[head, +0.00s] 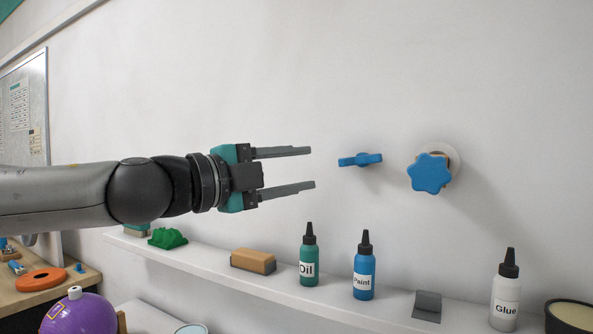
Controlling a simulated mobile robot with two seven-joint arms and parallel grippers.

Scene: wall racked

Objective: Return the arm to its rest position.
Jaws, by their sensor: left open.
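My left gripper (312,168) reaches in from the left with its arm level in front of the white wall. Its two grey fingers point right, spread apart, with nothing between them. To the right of the fingertips, apart from them, a small blue handle (360,160) sticks out from the wall. Further right, a blue star-shaped knob (430,173) sits on a round pale plate on the wall. My right gripper does not show.
Below, a white shelf (205,259) carries a green lump (167,238), a tan block (253,261), an Oil bottle (309,258), a Paint bottle (363,268), a grey bent piece (427,306) and a Glue bottle (506,292). A purple ball (80,318) is lower left. The upper wall is clear.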

